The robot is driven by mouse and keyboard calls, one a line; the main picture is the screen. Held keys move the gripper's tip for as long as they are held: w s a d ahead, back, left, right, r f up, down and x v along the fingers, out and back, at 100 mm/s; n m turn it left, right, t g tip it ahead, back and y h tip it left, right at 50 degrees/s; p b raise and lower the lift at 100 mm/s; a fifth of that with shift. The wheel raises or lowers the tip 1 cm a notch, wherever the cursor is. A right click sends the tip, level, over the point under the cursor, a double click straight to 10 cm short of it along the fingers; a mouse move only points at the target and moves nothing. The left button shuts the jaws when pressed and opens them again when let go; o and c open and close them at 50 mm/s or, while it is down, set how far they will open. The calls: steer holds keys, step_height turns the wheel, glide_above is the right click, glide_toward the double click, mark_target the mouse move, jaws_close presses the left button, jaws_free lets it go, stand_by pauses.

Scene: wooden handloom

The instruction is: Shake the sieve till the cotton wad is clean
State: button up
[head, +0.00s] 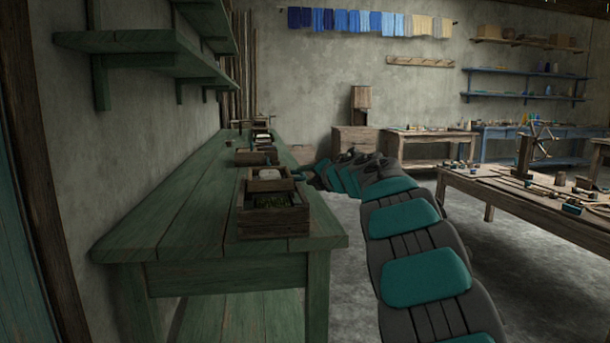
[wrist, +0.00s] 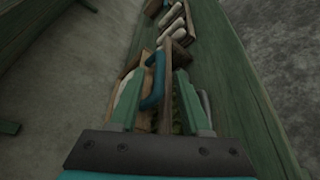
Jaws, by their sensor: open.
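A pale wad (head: 271,177), which looks like the cotton wad, lies in a small wooden frame (head: 252,186) that looks like the sieve, on the green bench. In the wrist view a pale rounded thing (wrist: 128,92), perhaps the same wad, shows by the left finger. A teal handle (wrist: 153,84) stands between my open fingers beside a wooden wall (wrist: 167,90); I cannot tell whether a finger touches it. My gripper (wrist: 162,95) is at the right side of the boxes, partly hidden by my arm in the head view. Specks on the wad are too small to tell.
In front of the frame, a wooden box (head: 243,222) holds dark green matter (head: 273,200). More small boxes (head: 256,157) stand farther along the green bench (head: 175,215). Green shelves (head: 150,45) hang above. The bench's left part is bare. A cluttered table (head: 520,205) stands right.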

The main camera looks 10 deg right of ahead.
steer(key=shift+x, duration=0.85)
steer(key=shift+c, duration=0.2)
jaws_close()
stand_by(0.8)
